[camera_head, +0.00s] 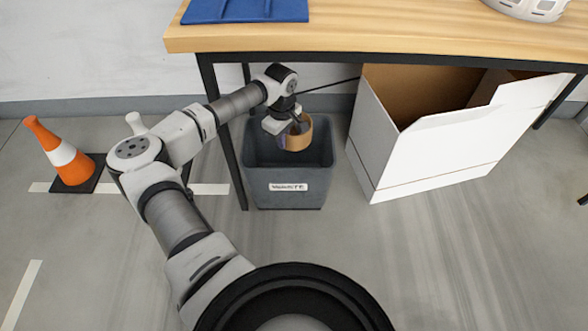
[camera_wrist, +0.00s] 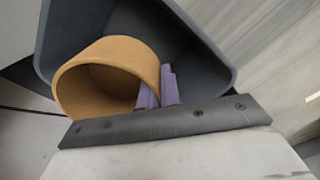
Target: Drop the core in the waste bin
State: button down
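The core (camera_head: 301,137) is a short, wide tan cardboard ring. My gripper (camera_head: 285,138) holds it over the open mouth of the dark grey waste bin (camera_head: 288,187), which has a white label on its front. In the wrist view, the purple fingers (camera_wrist: 158,90) pinch the wall of the core (camera_wrist: 105,62), one inside the ring and one outside. The bin's rim (camera_wrist: 210,45) surrounds much of the core in that view. The exact height of the core relative to the rim is hard to tell.
A wooden-topped table (camera_head: 400,38) stands over the bin, with a dark leg (camera_head: 226,140) just left of it. An open white cardboard box (camera_head: 440,150) is at the right. An orange cone (camera_head: 55,150) stands at the far left.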

notch_tip(320, 180, down, 4)
jog(key=shift+f+b, duration=0.15)
jog(key=shift+b, duration=1)
jog(key=c, duration=1.5)
grip_release()
jog(key=shift+c, duration=0.2)
jog(key=shift+r, duration=0.2)
notch_tip(320, 180, up, 7)
jog(key=p, duration=0.2)
jog(key=shift+r+p, duration=0.15)
jog(key=shift+p, duration=0.15)
